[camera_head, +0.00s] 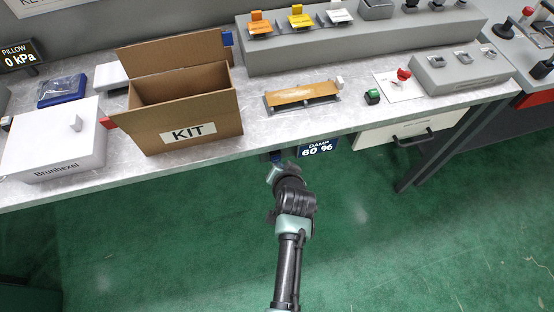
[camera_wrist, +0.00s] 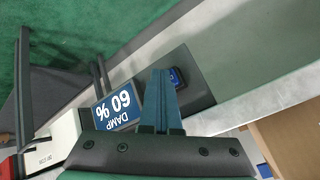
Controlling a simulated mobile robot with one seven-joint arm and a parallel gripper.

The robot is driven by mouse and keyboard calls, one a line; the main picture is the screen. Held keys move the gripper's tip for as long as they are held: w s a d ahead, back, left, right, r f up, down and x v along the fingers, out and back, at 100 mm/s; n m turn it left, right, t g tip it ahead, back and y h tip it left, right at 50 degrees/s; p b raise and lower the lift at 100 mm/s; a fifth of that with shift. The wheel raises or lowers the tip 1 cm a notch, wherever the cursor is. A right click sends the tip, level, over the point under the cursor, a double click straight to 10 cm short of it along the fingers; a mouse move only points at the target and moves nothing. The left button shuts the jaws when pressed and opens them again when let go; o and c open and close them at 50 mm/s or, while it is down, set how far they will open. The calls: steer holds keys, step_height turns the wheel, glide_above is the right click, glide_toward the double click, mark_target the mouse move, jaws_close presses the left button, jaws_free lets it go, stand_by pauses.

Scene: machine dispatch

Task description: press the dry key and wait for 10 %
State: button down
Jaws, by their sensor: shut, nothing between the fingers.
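A small dark display (camera_head: 317,148) under the bench's front edge reads "DAMP 60 %". It also shows, upside down, in the wrist view (camera_wrist: 118,109). Left of it in the head view is a small blue key (camera_head: 276,156) on the bench front. In the wrist view the blue key (camera_wrist: 177,77) sits on a dark grey panel, its label too small to read. My gripper (camera_head: 273,170) is just in front of the key. In the wrist view its teal fingers (camera_wrist: 161,75) are together and empty, their tips beside the key. I cannot tell whether they touch it.
On the bench (camera_head: 275,128) stand a KIT box (camera_head: 187,133), a white Brunhexel box (camera_head: 53,145) and an orange-brown pad on a tray (camera_head: 302,95). A white drawer front (camera_head: 412,131) is right of the display.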

steer(key=shift+s+d+p, duration=0.3)
steer(key=shift+s+p, duration=0.15)
steer(key=shift+s, duration=0.35)
steer(key=s, duration=0.1)
steer(key=s+d+p, duration=0.1)
steer(key=s, duration=0.1)
steer(key=s+p, duration=0.1)
steer(key=shift+s+d, duration=0.25)
steer(key=shift+s, duration=0.15)
steer(key=shift+r, duration=0.1)
stand_by(0.5)
